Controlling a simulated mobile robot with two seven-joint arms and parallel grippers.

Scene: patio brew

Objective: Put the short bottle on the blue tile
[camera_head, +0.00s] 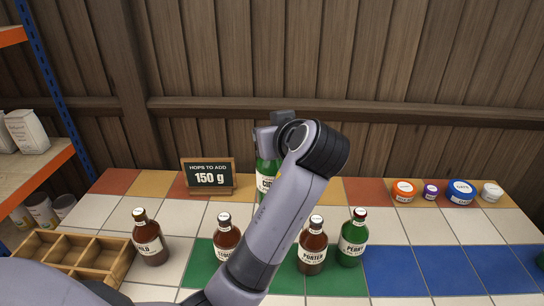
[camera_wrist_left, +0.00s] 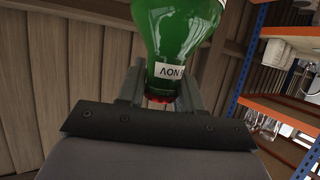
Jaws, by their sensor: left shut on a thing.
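A green bottle (camera_head: 265,180) with a white label starting "CI" is partly hidden behind my left arm, near the back of the tiled table. My left gripper (camera_head: 270,133) is shut on its neck from above. In the left wrist view the green bottle (camera_wrist_left: 178,30) fills the top middle, its red cap end between the fingers (camera_wrist_left: 160,95). I cannot tell whether its base touches the table. Several blue tiles (camera_head: 452,272) lie bare at the front right. No bottle is labelled short, and the arm hides the held one's full height. My right gripper is not in view.
Brown bottles (camera_head: 149,238), (camera_head: 227,240), (camera_head: 312,246) and a green PERRY bottle (camera_head: 352,238) stand in the front row, the last beside the blue tiles. A wooden crate (camera_head: 85,252) is left, a hops sign (camera_head: 207,177) behind, small tubs (camera_head: 460,192) at the back right.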

